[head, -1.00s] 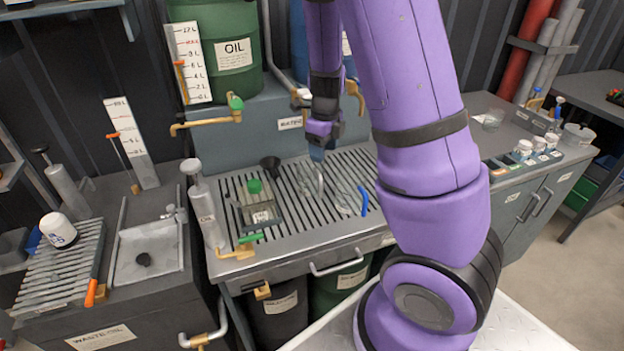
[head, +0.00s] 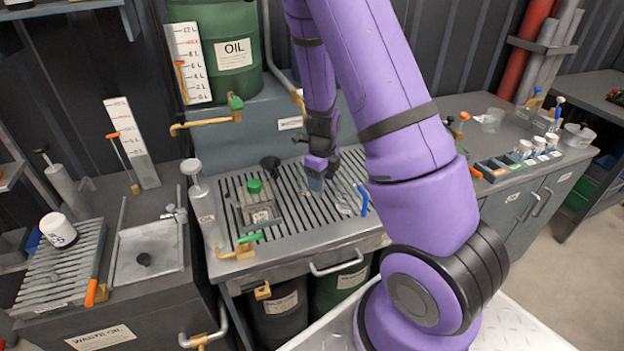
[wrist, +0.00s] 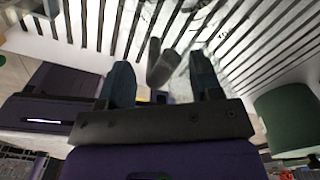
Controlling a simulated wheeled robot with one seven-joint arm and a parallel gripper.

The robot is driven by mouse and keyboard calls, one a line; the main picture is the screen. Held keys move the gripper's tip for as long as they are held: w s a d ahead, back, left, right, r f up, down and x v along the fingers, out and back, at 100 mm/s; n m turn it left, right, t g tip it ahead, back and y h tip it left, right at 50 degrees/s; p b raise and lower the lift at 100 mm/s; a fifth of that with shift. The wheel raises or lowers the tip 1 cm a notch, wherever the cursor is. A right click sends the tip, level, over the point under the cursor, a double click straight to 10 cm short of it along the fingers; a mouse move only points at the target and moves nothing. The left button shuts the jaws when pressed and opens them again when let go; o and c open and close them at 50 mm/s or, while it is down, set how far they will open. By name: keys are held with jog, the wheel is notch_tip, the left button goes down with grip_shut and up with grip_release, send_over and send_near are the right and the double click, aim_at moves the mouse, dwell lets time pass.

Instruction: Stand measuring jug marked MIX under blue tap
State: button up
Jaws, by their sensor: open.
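My gripper (head: 316,183) is low over the slatted drain top, with its fingers pointing down. In the wrist view my gripper (wrist: 162,82) has its two fingers apart, with a grey upright piece (wrist: 162,62) showing between or just beyond them. I cannot tell whether that piece is a jug handle. Clear vessels stand on the slats by my gripper; one (head: 348,203) is just right of it, beside a blue lever-like piece (head: 363,200). No MIX marking is legible.
A clear can with a green cap (head: 254,187) and a black funnel (head: 270,165) stand left of my gripper. A green-handled tap (head: 235,103) juts from the OIL drum (head: 230,45). A pump labelled OIL (head: 203,210) stands at the left edge.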

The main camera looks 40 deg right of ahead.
jog(key=shift+f, duration=0.5)
grip_shut()
jog(key=shift+r, duration=0.1)
